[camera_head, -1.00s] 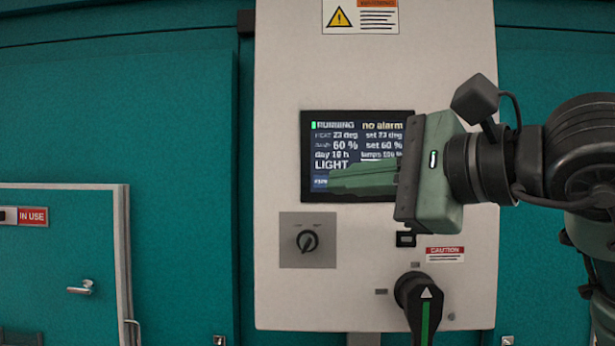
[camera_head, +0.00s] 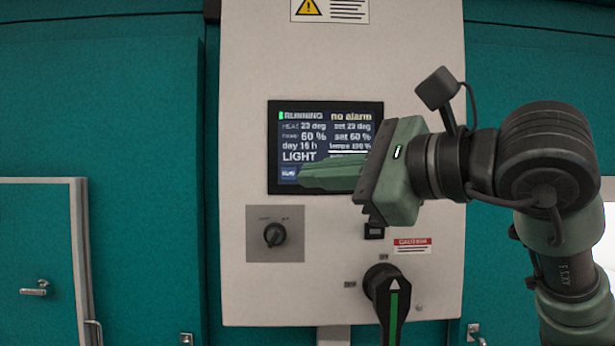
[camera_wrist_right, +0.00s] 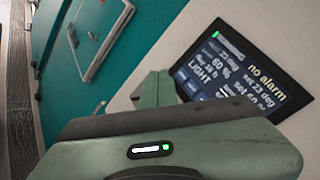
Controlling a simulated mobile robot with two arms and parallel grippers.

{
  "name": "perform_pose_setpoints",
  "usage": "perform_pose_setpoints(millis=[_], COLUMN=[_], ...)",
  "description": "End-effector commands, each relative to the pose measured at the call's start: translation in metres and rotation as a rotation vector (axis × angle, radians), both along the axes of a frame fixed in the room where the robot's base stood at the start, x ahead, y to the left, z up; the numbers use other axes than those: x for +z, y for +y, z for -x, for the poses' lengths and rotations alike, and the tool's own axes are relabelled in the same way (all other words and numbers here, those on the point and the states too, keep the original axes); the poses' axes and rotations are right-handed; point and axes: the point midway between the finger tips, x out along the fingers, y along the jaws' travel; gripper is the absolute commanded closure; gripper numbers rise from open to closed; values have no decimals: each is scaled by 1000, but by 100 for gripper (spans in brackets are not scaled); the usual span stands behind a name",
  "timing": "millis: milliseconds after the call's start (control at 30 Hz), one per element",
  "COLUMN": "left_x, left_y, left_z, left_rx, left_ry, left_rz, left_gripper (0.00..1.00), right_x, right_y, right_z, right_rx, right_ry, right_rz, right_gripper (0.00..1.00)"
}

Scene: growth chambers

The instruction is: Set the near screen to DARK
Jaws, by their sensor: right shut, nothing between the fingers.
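The near screen (camera_head: 325,122) is a dark display on a pale panel. It reads RUNNING, no alarm, 60 %, day 16 h and LIGHT. My right gripper (camera_head: 303,177) is shut and empty, with its fingers pointing left in front of the lower part of the screen. The fingertips are close to a small blue box at the screen's lower left; I cannot tell whether they touch. The gripper and hand hide the lower right of the screen. In the right wrist view, the screen (camera_wrist_right: 238,75) shows tilted beyond the green fingers (camera_wrist_right: 157,90). My left gripper is not in view.
Below the screen are a small rotary switch (camera_head: 274,235) on a grey plate and a large black handle (camera_head: 388,295) with a green stripe. A red caution label (camera_head: 412,245) sits above the handle. A teal door (camera_head: 38,260) with a pale frame is at left.

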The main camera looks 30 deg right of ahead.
Motion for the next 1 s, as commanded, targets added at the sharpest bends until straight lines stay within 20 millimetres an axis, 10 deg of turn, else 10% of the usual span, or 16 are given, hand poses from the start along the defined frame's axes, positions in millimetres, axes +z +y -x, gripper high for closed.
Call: perform_pose_setpoints(millis=[400, 1000], left_x=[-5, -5], left_y=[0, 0], left_z=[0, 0], left_rx=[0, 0], left_ry=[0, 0], left_rz=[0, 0], left_gripper=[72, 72], right_x=[-1, 0], right_y=[-28, -33], right_z=[-46, -55], right_rx=[0, -1], right_ry=[1, -1], right_rz=[0, 2], right_gripper=[100, 100])
